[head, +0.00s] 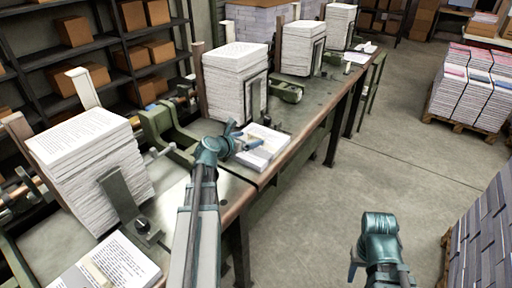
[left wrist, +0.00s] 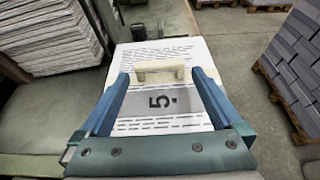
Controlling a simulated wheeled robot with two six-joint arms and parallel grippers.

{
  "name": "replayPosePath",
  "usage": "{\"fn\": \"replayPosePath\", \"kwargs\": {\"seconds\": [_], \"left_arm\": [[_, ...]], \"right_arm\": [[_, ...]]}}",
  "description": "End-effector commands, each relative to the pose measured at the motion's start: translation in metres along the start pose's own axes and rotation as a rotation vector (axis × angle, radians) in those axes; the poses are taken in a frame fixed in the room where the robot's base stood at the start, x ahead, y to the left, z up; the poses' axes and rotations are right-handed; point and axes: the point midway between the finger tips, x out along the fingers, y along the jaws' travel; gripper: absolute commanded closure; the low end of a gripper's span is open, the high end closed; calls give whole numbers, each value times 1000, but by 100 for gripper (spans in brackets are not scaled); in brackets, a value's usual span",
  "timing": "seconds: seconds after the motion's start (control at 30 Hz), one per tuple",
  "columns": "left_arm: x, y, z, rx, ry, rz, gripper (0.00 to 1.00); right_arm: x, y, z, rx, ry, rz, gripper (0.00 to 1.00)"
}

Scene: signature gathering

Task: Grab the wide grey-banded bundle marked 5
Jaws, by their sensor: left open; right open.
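The bundle marked 5 (head: 262,147) is a low stack of printed white sheets on the bench, near its front edge. In the left wrist view its wide grey band (left wrist: 140,103) shows the 5, and a beige raised block (left wrist: 160,71) stands beyond the number. My left gripper (head: 240,138) is open at the bundle's near left side in the head view. In the left wrist view its blue fingers (left wrist: 161,78) appear either side of the band and block; I cannot tell whether they touch. My right gripper (head: 357,262) is open, low over the floor right of the bench, its jaws partly hidden.
Tall paper stacks (head: 236,84) stand along the bench beside green clamps (head: 168,125). Another low bundle (head: 120,262) lies at the lower left. Loaded pallets (head: 470,90) stand at the right. The floor (head: 345,160) between bench and pallets is clear.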

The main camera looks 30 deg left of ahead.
Motion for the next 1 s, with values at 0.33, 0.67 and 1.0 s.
{"fn": "replayPosePath", "kwargs": {"seconds": [0.33, 0.67, 1.0], "left_arm": [[33, 1, 0, 0, 0, 1, 0], [32, 1, 0, 0, 1, 0, 41], [32, 1, 0, 0, 1, 0, 100]], "right_arm": [[13, -1, -1, 0, 0, 0, 50], [12, -1, -1, 0, 0, 0, 50], [12, -1, -1, 0, 0, 0, 50]]}}
